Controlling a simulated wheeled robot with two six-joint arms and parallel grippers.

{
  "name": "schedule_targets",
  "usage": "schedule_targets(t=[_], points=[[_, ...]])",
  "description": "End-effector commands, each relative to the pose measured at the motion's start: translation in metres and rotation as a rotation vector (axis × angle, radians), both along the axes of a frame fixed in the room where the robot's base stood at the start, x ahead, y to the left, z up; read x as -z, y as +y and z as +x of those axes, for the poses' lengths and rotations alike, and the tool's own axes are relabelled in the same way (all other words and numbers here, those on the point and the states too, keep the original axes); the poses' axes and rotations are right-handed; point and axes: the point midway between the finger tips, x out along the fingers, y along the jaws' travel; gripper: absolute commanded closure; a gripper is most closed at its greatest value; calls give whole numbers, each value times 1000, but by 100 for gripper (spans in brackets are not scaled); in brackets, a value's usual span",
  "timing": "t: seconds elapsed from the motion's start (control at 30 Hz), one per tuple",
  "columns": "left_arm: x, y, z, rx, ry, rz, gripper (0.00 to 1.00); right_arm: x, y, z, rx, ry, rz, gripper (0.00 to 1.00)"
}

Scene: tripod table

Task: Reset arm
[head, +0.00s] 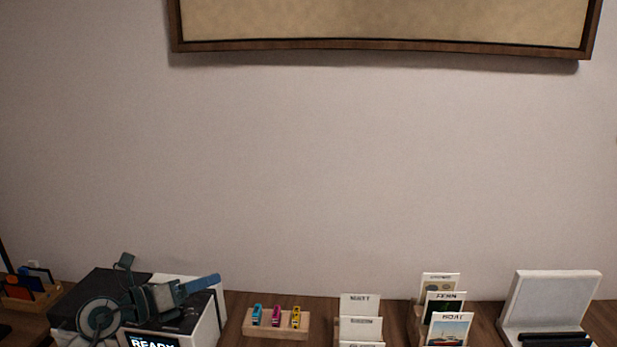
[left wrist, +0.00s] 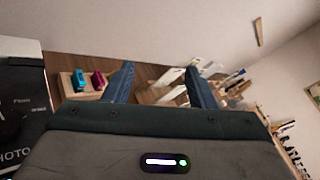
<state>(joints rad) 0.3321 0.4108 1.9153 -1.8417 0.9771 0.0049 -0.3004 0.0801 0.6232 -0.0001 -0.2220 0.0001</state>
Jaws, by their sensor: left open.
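My left gripper (head: 203,291) is in front of and above a black and white box-like machine (head: 212,325) at the lower left of the head view. The arm covers part of the machine. In the left wrist view, the two blue fingers of the left gripper (left wrist: 160,80) stand apart with nothing held between them. My right gripper is not in view.
Right of the machine are a wooden block (head: 262,330) with three coloured clips, upright cards (head: 360,305) and (head: 441,303) in holders, and a pale slab stand (head: 550,298). A framed panel (head: 380,20) hangs above. The wall between is bare.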

Motion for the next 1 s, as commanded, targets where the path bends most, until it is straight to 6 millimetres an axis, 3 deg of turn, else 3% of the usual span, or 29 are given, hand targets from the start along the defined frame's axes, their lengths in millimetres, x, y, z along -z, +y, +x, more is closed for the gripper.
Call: schedule_targets(t=[0.07,0.17,0.33,0.47,0.57,0.73,0.9,1.0], points=[[-14,-11,-16,-13,-46,-210,49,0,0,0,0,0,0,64],[-32,-9,-34,-62,-80,-481,49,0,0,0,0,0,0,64],[-43,24,-61,-221,-63,-937,49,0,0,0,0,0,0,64],[-24,63,-79,-407,13,-1263,49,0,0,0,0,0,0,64],[9,91,-96,-587,109,-1487,49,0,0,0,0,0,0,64],[90,120,-140,-958,347,-1786,49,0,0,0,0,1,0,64],[175,115,-205,-1361,650,-1941,49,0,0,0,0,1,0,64],[208,102,-242,-1547,808,-1960,49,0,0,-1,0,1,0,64]])
